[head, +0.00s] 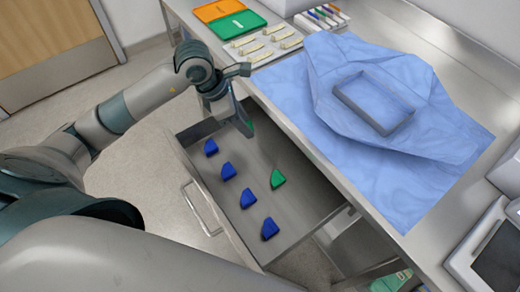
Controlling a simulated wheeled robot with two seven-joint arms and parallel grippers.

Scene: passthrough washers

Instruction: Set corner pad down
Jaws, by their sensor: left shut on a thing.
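My left gripper (242,124) reaches down over the far end of an open drawer (232,178). It is shut on a green corner pad (250,128), mostly hidden by the fingers. I cannot tell whether that pad touches the drawer floor. Another green corner pad (278,179) lies in the drawer. Several blue corner pads lie along the drawer's left side, such as one at the far end (211,147) and one at the near end (270,228). My right gripper is not in view.
The counter beside the drawer holds a blue wrap (440,180) with a grey rectangular frame (375,102) on it. Orange (217,10) and green (238,24) trays and a tray of pale pieces (265,50) stand at the back. A monitor device (490,245) stands at right.

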